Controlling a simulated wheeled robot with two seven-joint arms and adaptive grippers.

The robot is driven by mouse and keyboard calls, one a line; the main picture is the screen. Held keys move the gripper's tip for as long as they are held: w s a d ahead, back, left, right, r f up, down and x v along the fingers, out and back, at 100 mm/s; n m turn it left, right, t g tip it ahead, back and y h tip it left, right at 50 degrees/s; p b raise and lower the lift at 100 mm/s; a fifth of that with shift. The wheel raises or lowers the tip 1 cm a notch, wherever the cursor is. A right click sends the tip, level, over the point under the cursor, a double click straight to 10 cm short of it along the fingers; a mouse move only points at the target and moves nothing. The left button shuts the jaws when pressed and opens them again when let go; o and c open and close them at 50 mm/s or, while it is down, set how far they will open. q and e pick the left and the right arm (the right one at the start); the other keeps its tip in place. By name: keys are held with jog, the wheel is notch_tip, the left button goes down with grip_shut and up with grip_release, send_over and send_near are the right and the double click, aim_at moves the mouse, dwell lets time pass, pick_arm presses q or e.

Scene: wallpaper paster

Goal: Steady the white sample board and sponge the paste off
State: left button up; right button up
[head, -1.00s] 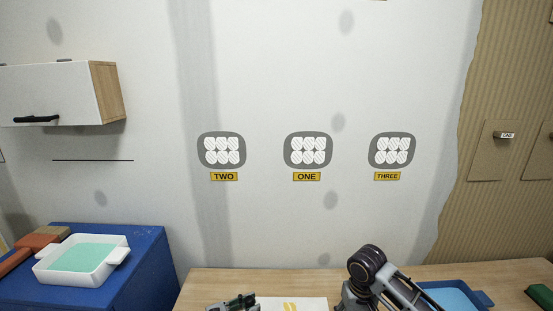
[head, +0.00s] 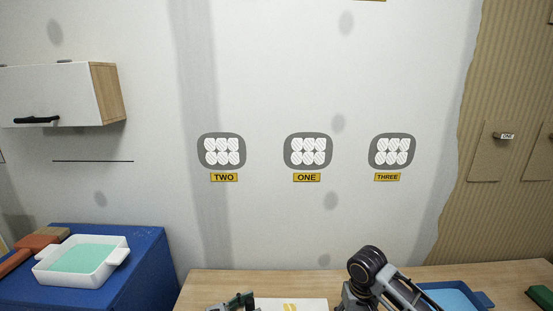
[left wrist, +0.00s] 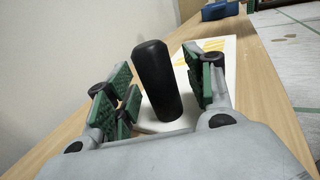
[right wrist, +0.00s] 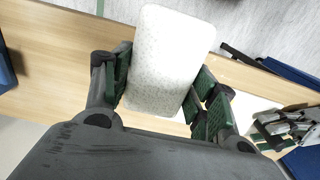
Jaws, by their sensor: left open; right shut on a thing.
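The white sample board (head: 311,302) lies flat on the wooden table, with yellow paste (left wrist: 217,54) in streaks on its face. A black upright handle (left wrist: 157,82) stands at the board's near end in the left wrist view. My left gripper (left wrist: 160,67) is open, with its green-padded fingers on either side of this handle. It also shows at the bottom of the head view. My right gripper (right wrist: 160,85) is shut on a pale speckled sponge (right wrist: 165,55). In the head view my right gripper's fingers and the sponge are out of the picture.
A blue tray (head: 452,295) with blue contents stands right of the board, and a green item (head: 541,295) lies at the far right. A white dish (head: 83,262) sits on a blue cabinet (head: 150,278) at left. Three labelled patterned plates are on the wall.

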pick_arm(q)
jog(key=shift+a, duration=0.2)
jog(key=shift+s+a+p, duration=0.3)
jog(key=shift+s+a, duration=0.05)
jog(key=shift+a, duration=0.25)
jog(key=shift+w+d, duration=0.1)
jog(key=shift+d, duration=0.2)
dwell(0.6)
jog(key=shift+w+d, duration=0.15)
jog(key=shift+d, duration=0.2)
jog(key=shift+w+d, duration=0.1)
jog(key=shift+d, duration=0.1)
grip_shut()
dwell(1.0)
